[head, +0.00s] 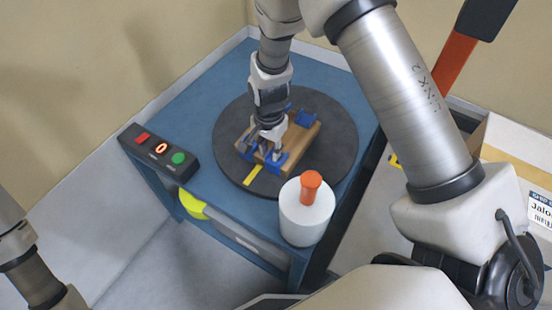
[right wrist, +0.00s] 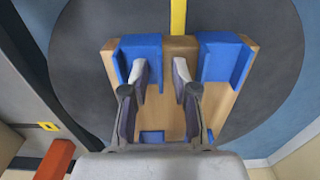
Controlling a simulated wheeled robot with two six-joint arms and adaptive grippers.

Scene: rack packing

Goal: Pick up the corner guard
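A wooden box (head: 314,135) lies on a dark round turntable (head: 338,165), with blue corner guards on its corners. One guard (head: 305,118) shows at the far right corner. Another guard (head: 277,162) is at the near edge. In the right wrist view, a left guard (right wrist: 128,52) and a right guard (right wrist: 228,58) sit at the top corners, with bare wood between. My right gripper (head: 267,150) is over the box, pointing down. Contact cannot be told. My left gripper is out of view.
A white roll with an orange handle (head: 307,214) stands at the blue table's near corner. A button box (head: 160,151) is on the left edge. A yellow strip (head: 253,175) lies on the turntable. A cardboard box (head: 515,150) is at right. Walls stand behind and left.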

